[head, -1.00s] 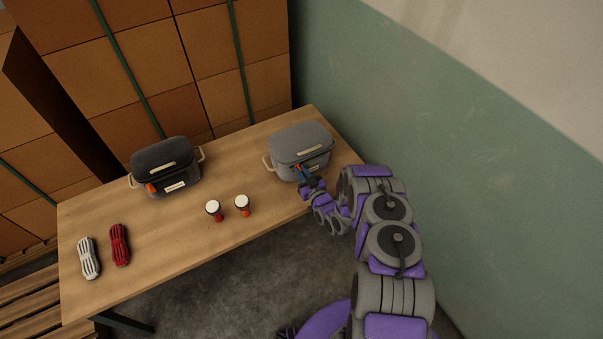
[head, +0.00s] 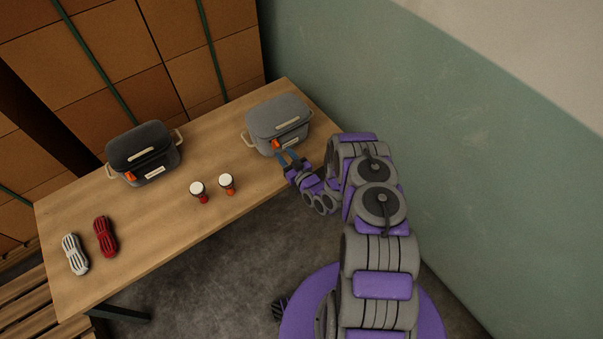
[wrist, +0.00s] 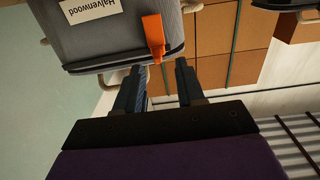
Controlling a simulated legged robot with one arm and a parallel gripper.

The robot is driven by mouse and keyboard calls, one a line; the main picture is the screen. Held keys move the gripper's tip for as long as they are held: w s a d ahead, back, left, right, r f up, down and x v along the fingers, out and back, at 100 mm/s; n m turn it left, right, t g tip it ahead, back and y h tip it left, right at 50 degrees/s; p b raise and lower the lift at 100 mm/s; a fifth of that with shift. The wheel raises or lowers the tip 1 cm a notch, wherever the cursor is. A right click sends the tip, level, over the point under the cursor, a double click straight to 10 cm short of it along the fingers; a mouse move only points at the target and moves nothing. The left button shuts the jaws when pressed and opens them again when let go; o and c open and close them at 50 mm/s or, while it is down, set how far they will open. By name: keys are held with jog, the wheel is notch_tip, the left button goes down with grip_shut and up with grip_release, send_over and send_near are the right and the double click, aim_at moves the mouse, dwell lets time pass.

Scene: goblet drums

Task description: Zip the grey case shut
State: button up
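The grey case (head: 278,112) stands at the table's far right end, its lid down. Its orange zipper pull (head: 277,144) hangs on the front, left of the white label. In the wrist view the grey case (wrist: 110,40) fills the upper left, with the label "Halvenwood" upside down and the orange pull (wrist: 153,36) at the seam. My gripper (head: 284,156) is just in front of the pull. In the wrist view my gripper (wrist: 160,68) is open, with the pull's end about level with the gap between the fingertips and nothing held. I cannot tell how far the zip is closed.
A black case (head: 145,150) with its own orange pull stands left on the wooden table (head: 150,225). Two small goblet drums (head: 198,190) (head: 227,183) are mid-table. A white shaker-like object (head: 74,254) and a red one (head: 105,237) lie at left. A wall (head: 400,100) is close on the right.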

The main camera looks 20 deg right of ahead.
jog(key=p+v, duration=0.1)
jog(key=v, duration=1.1)
jog(key=shift+s, duration=0.15)
jog(key=shift+d, duration=0.4)
